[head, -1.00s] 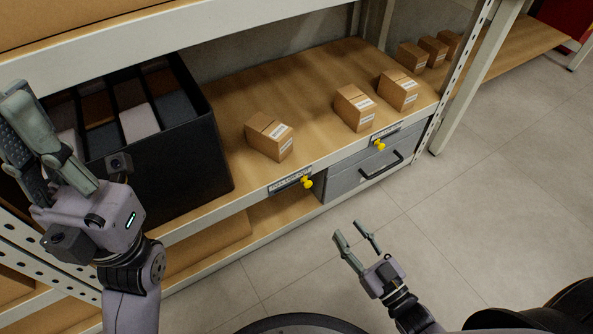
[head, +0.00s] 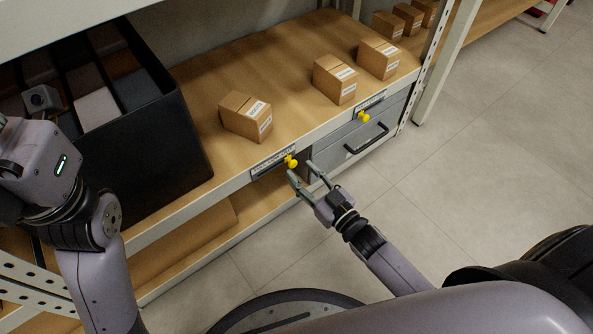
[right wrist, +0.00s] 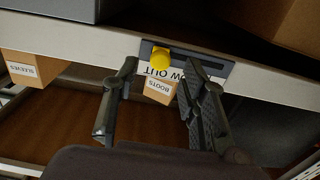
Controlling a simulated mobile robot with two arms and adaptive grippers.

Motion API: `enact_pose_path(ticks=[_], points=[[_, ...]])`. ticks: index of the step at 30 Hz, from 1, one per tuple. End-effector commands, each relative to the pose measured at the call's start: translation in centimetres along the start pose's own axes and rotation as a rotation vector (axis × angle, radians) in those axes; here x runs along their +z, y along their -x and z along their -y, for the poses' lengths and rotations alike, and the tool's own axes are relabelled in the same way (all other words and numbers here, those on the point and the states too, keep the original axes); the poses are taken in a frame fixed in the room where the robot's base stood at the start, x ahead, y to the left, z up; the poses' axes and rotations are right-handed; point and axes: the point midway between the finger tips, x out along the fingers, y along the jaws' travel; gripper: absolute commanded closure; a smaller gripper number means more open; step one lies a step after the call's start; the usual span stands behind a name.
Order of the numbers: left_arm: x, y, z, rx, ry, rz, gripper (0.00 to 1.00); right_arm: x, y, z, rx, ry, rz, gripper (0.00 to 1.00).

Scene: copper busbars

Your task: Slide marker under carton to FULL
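A yellow marker (head: 290,161) sits at the right part of a label strip (head: 268,164) on the shelf's front edge, below and in front of a single brown carton (head: 246,117). My right gripper (head: 306,171) is open and empty, its fingertips close to the marker. In the right wrist view, which looks inverted, the marker (right wrist: 161,58) appears between the open fingers (right wrist: 160,68); contact cannot be told. The strip (right wrist: 200,66) there shows "W OUT", with other wording hidden or unclear. My left gripper's fingers are out of view.
A second yellow marker (head: 363,117) is on another strip (head: 369,103) below two cartons (head: 335,79). A grey drawer (head: 340,150) with a dark handle is under the shelf. A black bin (head: 165,150) stands left. The floor in front is clear.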

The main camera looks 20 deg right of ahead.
Motion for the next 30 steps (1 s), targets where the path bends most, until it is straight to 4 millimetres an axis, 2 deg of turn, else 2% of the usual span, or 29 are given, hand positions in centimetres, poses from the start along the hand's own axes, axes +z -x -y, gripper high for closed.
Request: enact_pose_path(ticks=[1, 6, 17, 30], points=[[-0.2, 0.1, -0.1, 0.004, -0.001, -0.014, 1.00, 0.2, -0.9, 0.0, 0.000, 0.001, -0.003, 0.60], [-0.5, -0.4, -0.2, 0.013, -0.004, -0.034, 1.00, 0.2, -2.7, 0.0, 0.000, -0.001, 0.000, 0.60], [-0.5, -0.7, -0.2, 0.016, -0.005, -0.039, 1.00, 0.0, -3.3, 0.0, 0.000, -0.001, 0.001, 0.60], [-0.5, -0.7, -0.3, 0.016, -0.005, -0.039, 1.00, 0.0, -3.2, 0.0, 0.000, -0.001, 0.001, 0.88]])
